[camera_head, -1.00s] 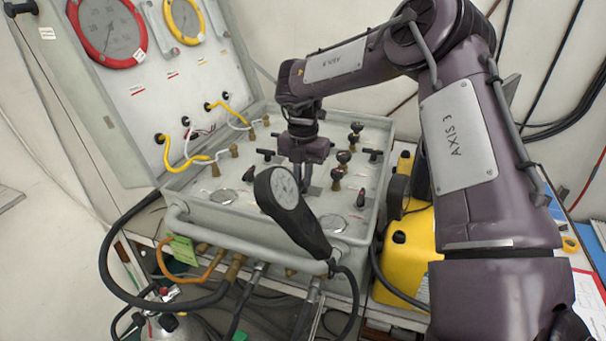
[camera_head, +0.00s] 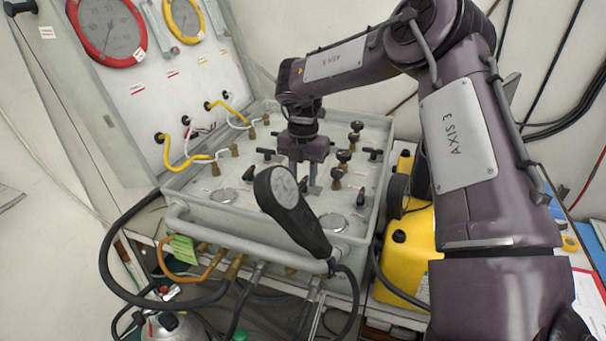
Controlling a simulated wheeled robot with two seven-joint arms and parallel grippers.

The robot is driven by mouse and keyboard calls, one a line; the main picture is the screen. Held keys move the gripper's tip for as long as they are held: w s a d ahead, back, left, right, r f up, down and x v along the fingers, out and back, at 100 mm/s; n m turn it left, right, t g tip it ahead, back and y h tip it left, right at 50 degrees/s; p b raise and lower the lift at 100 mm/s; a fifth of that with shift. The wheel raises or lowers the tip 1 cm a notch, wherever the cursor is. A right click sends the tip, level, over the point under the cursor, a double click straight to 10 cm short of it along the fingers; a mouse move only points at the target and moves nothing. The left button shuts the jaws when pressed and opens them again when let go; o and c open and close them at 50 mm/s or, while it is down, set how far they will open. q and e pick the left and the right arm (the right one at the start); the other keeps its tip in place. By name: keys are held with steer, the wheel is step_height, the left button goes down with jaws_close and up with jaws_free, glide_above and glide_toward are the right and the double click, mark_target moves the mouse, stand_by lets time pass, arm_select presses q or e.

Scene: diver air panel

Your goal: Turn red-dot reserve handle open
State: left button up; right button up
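The grey valve panel box (camera_head: 210,208) has several black T-handles and knobs on its top. I cannot tell for sure which handle has the red dot; a small dark handle (camera_head: 360,197) with a faint reddish mark stands right of my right gripper. My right gripper (camera_head: 304,181) points down over the middle of the panel, among the handles. The black handheld gauge (camera_head: 292,208) in front hides part of its fingertips and whatever is between them, so its grip does not show. My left gripper is not in view.
The open lid with a red-rimmed gauge (camera_head: 107,30) and a yellow-rimmed gauge (camera_head: 184,18) rises behind left. Yellow hoses (camera_head: 180,164) run from lid to panel. Black T-handles (camera_head: 372,153) stand close to the gripper. A yellow case (camera_head: 405,262) stands at right.

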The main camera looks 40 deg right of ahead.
mark_target(303, 181)
step_height(303, 181, up, 8)
steer(key=shift+f+p, duration=0.1)
steer(key=shift+p, duration=0.45)
steer(key=shift+f, duration=0.1)
